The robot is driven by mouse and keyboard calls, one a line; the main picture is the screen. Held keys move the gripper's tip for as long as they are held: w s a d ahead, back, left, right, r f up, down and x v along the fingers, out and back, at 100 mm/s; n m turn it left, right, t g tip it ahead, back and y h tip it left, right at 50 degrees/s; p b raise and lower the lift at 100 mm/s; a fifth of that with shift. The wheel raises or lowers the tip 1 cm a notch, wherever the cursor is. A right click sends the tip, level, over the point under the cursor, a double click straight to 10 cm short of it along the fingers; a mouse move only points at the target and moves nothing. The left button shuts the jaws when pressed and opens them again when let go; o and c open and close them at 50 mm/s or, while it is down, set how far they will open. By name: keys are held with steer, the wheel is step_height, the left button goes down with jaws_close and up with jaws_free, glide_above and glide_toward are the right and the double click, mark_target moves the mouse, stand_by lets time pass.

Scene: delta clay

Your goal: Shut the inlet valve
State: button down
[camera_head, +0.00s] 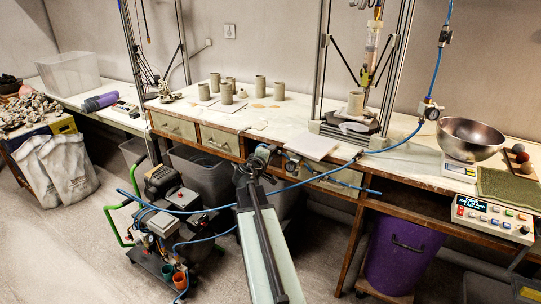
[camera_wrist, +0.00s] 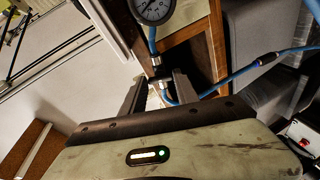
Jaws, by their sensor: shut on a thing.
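The inlet valve (camera_wrist: 160,72) appears as a small dark fitting with a metal connector on the blue air line, in front of the wooden bench edge in the wrist view. A round dial gauge (camera_wrist: 153,8) sits just above it. My gripper (camera_wrist: 159,88) reaches the fitting, with one dark finger on each side, and is shut on it. The fingers and the gripper body hide part of the valve, so its handle position cannot be made out. In the head view my gripper (camera_head: 257,162) is at the bench's front edge and mostly covers the valve.
The workbench (camera_head: 340,146) carries clay cylinders (camera_head: 226,93) and a metal bowl (camera_head: 470,138). Blue hoses (camera_head: 330,172) run along its front. A compressor cart (camera_head: 165,220) stands left of my arm, and a purple bin (camera_head: 400,250) stands under the bench at right.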

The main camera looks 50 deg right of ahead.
stand_by(0.3)
steer(key=c, duration=0.9)
jaws_free()
steer(key=p+v, duration=0.1)
steer(key=v, duration=0.6)
steer(key=shift+s+a+p, duration=0.15)
steer(key=shift+a+p, duration=0.25)
